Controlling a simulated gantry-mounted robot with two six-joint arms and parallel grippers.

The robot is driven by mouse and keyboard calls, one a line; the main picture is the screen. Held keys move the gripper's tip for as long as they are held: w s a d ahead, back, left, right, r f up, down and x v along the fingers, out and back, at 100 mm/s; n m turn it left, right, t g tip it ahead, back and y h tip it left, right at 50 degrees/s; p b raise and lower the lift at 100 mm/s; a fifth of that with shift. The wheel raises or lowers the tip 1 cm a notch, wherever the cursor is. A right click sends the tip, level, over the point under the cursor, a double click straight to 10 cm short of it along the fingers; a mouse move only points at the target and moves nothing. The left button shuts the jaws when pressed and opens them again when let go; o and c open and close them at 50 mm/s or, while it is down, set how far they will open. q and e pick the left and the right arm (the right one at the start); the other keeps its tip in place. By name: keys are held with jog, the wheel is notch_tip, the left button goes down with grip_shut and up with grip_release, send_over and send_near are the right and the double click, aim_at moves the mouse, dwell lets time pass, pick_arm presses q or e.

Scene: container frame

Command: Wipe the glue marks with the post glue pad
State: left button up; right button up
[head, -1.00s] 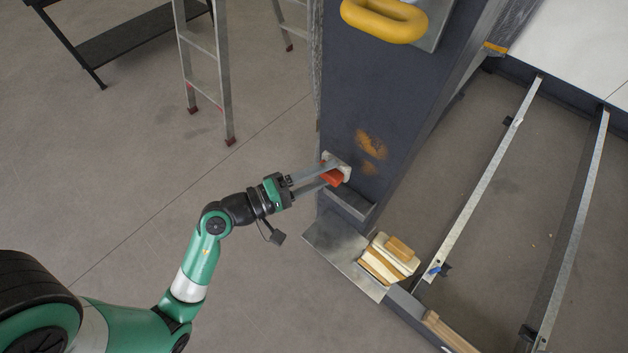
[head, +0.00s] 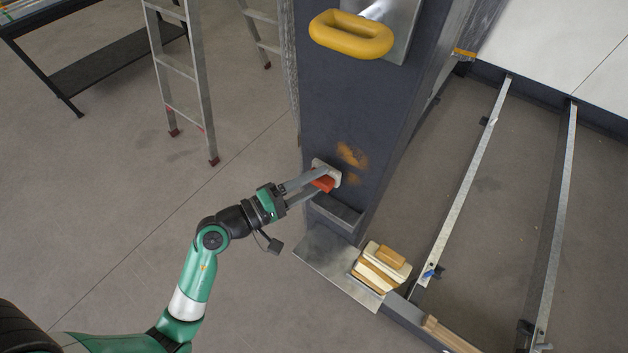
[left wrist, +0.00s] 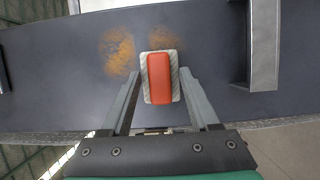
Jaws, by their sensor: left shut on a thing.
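The post glue pad (head: 325,180) has a red-orange handle and a pale backing. My left gripper (head: 318,182) is shut on its handle and holds it at the dark post (head: 328,120); whether it touches the post is unclear. The pad also shows in the left wrist view (left wrist: 160,78), between my two fingers. Orange-brown glue marks (head: 352,156) lie on the post just above and right of the pad. In the left wrist view one mark (left wrist: 120,50) is clear to the left, and another (left wrist: 160,38) is partly covered by the pad. My right gripper is not in view.
A small ledge (head: 336,212) juts from the post below the pad. A yellow-handled tool (head: 350,36) is higher on the post. A metal plate (head: 330,265) and pale blocks (head: 380,270) lie at its foot. A ladder (head: 185,80) stands behind left.

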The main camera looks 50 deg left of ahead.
pick_arm(q)
jog(key=shift+w+a, duration=0.2)
jog(key=shift+w, duration=0.7)
